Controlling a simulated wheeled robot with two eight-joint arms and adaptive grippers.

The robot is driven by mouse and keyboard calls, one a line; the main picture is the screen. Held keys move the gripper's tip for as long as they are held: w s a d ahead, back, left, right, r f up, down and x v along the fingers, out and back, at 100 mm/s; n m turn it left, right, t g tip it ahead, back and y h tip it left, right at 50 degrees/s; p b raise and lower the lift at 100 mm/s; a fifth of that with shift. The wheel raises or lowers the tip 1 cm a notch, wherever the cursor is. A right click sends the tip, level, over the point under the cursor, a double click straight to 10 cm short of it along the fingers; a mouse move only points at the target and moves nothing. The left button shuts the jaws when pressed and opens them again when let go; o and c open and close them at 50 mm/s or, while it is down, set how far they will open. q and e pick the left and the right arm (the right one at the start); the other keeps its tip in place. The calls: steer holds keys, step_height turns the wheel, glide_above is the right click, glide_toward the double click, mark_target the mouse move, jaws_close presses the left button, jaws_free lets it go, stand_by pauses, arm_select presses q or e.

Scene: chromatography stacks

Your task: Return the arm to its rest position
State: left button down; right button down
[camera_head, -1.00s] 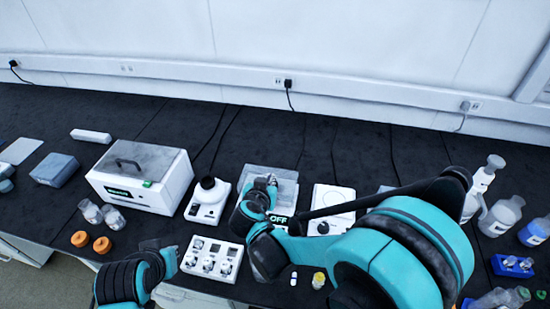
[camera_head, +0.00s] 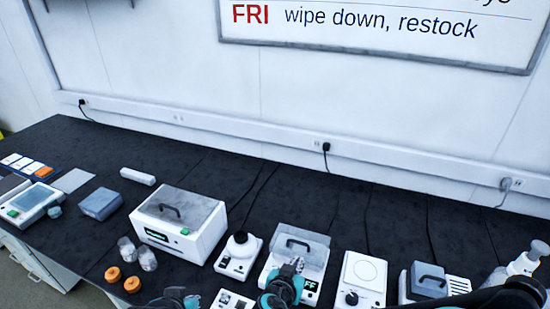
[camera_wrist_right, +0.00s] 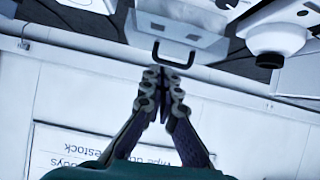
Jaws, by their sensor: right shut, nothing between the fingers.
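My right gripper (camera_head: 295,264) shows in the head view in front of a white device with a clear grey handled lid (camera_head: 301,243). It also shows in the right wrist view (camera_wrist_right: 165,75), its two fingers together with nothing between them, the tips below a dark handle. In the head view its arm shows partly at the lower right, cut off by the bottom edge. My left gripper (camera_head: 188,300) shows only in part at the bottom edge, and its fingers are not clear.
A white box with a grey lid (camera_head: 178,222), a small white device with a black top (camera_head: 239,255) and a knobbed white device (camera_head: 362,275) stand on the black bench. Orange caps (camera_head: 132,284) lie at the front left. The back of the bench is mostly clear.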

steer(key=s+d+r+n+g+y, duration=0.4)
steer(key=s+d+r, duration=0.1)
steer(key=s+d, duration=0.5)
steer(key=s, duration=0.2)
steer(key=shift+s+y, duration=0.3)
steer(key=shift+s, duration=0.1)
